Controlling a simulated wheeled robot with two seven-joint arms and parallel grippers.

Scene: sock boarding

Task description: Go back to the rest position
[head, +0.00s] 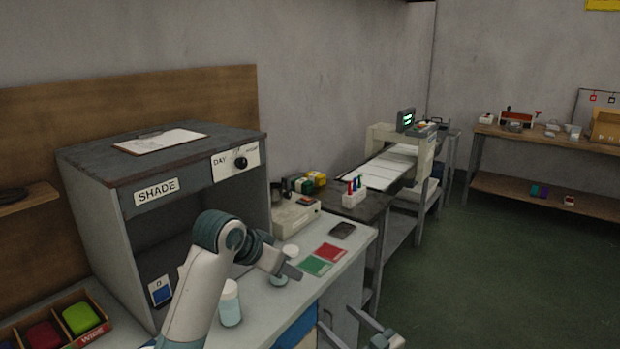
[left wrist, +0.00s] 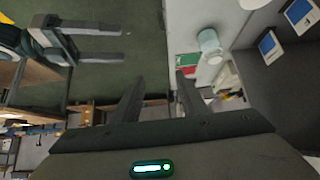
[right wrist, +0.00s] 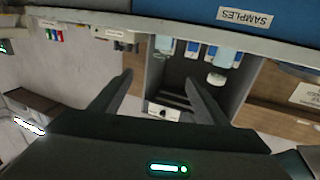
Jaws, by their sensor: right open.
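My right gripper (head: 337,317) is at the bottom of the head view, in front of the bench edge, with its fingers apart and nothing between them. Its two spread fingers also show in the right wrist view (right wrist: 160,85) and at the upper left of the left wrist view (left wrist: 122,30). My left arm reaches over the bench in the head view, and its gripper (head: 292,270) is seen small and partly edge-on near the cards. In the left wrist view the left fingers (left wrist: 160,85) are apart with nothing held between them.
A grey shade cabinet (head: 100,215) stands on the bench behind my left arm. A pale bottle (head: 230,305) stands close beside that arm. Red (head: 331,252) and green (head: 315,266) cards lie near the left gripper. A compartment tray (head: 90,336) is at lower left. Green floor (head: 500,275) is clear at right.

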